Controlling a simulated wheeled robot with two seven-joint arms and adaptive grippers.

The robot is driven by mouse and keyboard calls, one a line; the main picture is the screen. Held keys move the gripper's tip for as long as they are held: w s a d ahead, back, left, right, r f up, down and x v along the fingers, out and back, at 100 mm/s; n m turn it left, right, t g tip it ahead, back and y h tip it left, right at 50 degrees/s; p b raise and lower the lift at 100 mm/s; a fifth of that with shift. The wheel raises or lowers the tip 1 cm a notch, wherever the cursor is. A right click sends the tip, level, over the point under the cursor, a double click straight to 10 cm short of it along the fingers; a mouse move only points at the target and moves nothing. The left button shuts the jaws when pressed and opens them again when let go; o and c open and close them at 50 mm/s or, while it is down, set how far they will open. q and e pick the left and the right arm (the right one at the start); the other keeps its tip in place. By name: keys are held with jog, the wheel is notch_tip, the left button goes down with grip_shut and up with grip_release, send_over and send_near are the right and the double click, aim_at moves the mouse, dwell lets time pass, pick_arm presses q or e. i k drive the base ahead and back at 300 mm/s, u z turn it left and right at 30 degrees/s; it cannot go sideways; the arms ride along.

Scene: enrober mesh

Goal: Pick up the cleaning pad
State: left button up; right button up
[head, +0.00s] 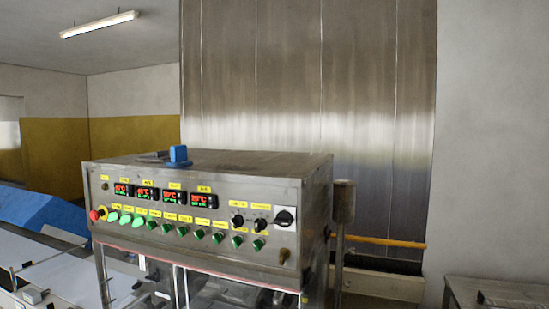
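A small blue object (179,154), which may be the cleaning pad, sits on top of the steel control box (240,165). It has an upright blue block and a flat blue part at its base. A flat dark grey piece (153,157) lies just left of it. I cannot tell whether the two are joined. Neither of my grippers shows in the head view.
The box's front has lit displays, several green buttons, dark knobs and a red emergency button (94,215). A white belt (60,272) and blue cover (40,212) lie left. A steel post (344,205) stands right of the box. A metal table (505,292) is lower right.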

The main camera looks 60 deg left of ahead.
aim_at(178, 153)
jog(key=z, duration=1.05)
jog(key=k, duration=2.2)
jog(key=u, duration=0.95)
